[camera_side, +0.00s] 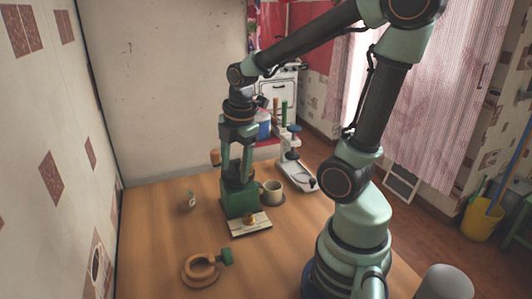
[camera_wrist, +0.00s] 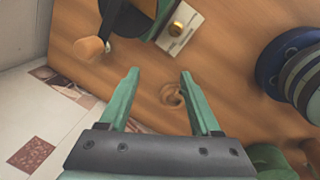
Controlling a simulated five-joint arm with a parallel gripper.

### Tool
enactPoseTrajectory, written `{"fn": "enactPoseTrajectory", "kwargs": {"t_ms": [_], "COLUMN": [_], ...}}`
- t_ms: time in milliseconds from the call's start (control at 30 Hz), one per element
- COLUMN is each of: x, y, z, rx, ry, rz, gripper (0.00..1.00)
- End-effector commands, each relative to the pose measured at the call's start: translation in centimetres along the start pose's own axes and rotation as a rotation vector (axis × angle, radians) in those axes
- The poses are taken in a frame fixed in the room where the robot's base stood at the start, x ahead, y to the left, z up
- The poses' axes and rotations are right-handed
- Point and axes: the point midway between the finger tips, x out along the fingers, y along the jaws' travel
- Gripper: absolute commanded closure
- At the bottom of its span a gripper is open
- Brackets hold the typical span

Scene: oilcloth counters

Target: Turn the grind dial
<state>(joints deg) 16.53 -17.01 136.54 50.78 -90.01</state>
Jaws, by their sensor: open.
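The grinder (camera_side: 238,199) has a green body and stands on the wooden table. A pale plate (camera_side: 262,229) at its front carries a small brass knob (camera_side: 249,219), which may be the dial; I cannot read any marks on it. In the wrist view the brass knob (camera_wrist: 176,28) and pale plate (camera_wrist: 172,45) are at the top, beyond my fingertips. A wooden crank knob (camera_wrist: 89,48) sticks out at the upper left. My gripper (camera_side: 238,172) points down over the grinder in the side view. In the wrist view my gripper (camera_wrist: 158,75) is open, with nothing between its fingers.
A wooden ring with a green handle (camera_side: 202,270) lies at the front left. The front middle table is clear.

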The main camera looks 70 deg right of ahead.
Motion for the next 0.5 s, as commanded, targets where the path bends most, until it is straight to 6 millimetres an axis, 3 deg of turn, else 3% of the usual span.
{"fn": "enactPoseTrajectory", "kwargs": {"t_ms": [300,500], "x": [3.2,3.9], "y": [-0.8,-1.0], "z": [3.3,3.9], "rx": [-0.491,-0.598], "ry": [0.026,0.042], "rz": [-0.125,-0.144], "gripper": [0.36,0.36]}}
